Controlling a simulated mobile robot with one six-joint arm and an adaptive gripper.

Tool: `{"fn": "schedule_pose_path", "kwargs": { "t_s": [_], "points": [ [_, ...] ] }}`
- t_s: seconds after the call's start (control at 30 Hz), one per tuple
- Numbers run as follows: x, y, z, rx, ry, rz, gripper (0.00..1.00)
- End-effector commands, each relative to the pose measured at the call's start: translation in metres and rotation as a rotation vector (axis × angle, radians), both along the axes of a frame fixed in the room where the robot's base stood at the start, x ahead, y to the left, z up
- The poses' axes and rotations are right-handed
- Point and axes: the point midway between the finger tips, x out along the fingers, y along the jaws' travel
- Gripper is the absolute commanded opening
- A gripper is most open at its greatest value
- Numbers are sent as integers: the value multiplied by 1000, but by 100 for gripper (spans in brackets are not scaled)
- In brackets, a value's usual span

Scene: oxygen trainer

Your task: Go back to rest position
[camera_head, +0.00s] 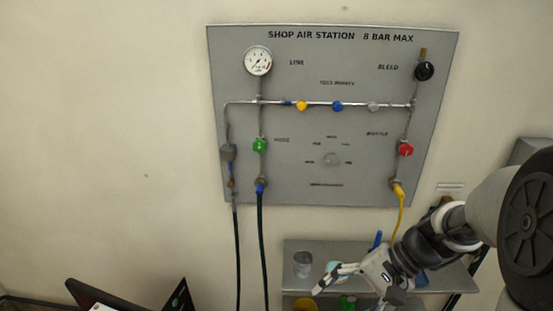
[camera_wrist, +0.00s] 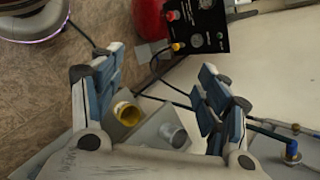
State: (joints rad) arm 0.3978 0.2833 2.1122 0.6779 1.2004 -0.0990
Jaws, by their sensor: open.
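My gripper (camera_head: 338,280) is in front of the small grey shelf at the lower right of the head view, below the air station panel (camera_head: 290,180). In the wrist view my gripper (camera_wrist: 160,100) has its two fingers wide apart with nothing between them. A yellow cup (camera_wrist: 127,113) and a grey metal cup (camera_wrist: 172,134) show beyond and below the fingers. The grey cup (camera_head: 303,263) also stands on the shelf in the head view, left of my gripper. My arm comes in from the right.
The panel carries a gauge (camera_head: 257,61), a green knob (camera_head: 260,146), a red knob (camera_head: 406,149) and a black bleed knob (camera_head: 424,71). Dark hoses and a yellow hose (camera_head: 401,215) hang below. The shelf (camera_head: 300,244) is close to my gripper. The wall at left is clear.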

Motion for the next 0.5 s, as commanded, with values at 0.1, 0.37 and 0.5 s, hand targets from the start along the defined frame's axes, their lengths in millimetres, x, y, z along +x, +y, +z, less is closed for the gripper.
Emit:
{"fn": "schedule_pose_path", "kwargs": {
  "t_s": [0.1, 0.37, 0.5],
  "points": [
    [-30, 9, 27, -153, -97, 124, 69],
    [-90, 7, 65, -472, -336, 351, 69],
    [-114, 0, 79, -624, -479, 442, 69]
  ]
}}
